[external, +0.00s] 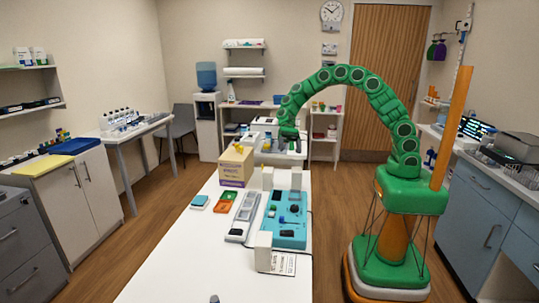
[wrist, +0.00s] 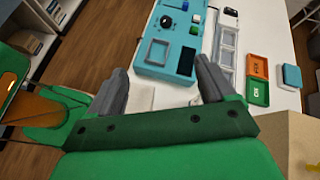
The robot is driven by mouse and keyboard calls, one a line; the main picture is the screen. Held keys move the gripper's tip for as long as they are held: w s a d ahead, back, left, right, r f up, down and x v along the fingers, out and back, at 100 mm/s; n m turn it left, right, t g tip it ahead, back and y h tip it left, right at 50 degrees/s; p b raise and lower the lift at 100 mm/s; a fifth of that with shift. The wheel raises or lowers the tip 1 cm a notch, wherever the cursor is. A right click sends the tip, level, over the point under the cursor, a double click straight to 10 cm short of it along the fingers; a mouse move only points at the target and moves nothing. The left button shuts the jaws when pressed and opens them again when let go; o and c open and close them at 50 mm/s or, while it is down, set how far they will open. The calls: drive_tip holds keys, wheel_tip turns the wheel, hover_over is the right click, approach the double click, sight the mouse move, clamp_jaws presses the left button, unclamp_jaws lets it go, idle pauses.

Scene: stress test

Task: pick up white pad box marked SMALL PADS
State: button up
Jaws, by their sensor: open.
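Several small white blocks stand around the teal tray in the external view: one at the back left (external: 267,178), one at the back right (external: 296,179) and one at the front (external: 263,252). No SMALL PADS marking is legible, so I cannot tell which, if any, is the pad box. My gripper (external: 288,148) hangs above the table's far end, beyond the tray. In the wrist view, my gripper (wrist: 160,64) has its grey fingers wide apart with nothing held. A pale surface shows low between them, partly hidden by the gripper body.
The white table (external: 172,280) is clear at the front left.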

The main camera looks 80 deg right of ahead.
sight(268, 169)
drive_tip(key=w+d+f+m, duration=0.1)
drive_tip(key=w+f, duration=0.2)
drive_tip(key=w+d+f+m+t+y, duration=0.1)
drive_tip(key=w+d+f+m, duration=0.1)
drive_tip(key=w+f, duration=0.1)
drive_tip(key=w+d+f+m+t+y, duration=0.1)
drive_tip(key=w+d+f+m, duration=0.1)
drive_tip(key=w+f, duration=0.1)
drive_tip(key=shift+w+f, duration=0.25)
drive_tip(key=shift+w, duration=0.5)
drive_tip(key=shift+x, duration=3.75)
drive_tip(key=shift+w, duration=0.1)
drive_tip(key=shift+c, duration=0.3)
drive_tip(key=c, duration=1)
drive_tip(key=shift+c, duration=0.2)
drive_tip(key=shift+r, duration=0.2)
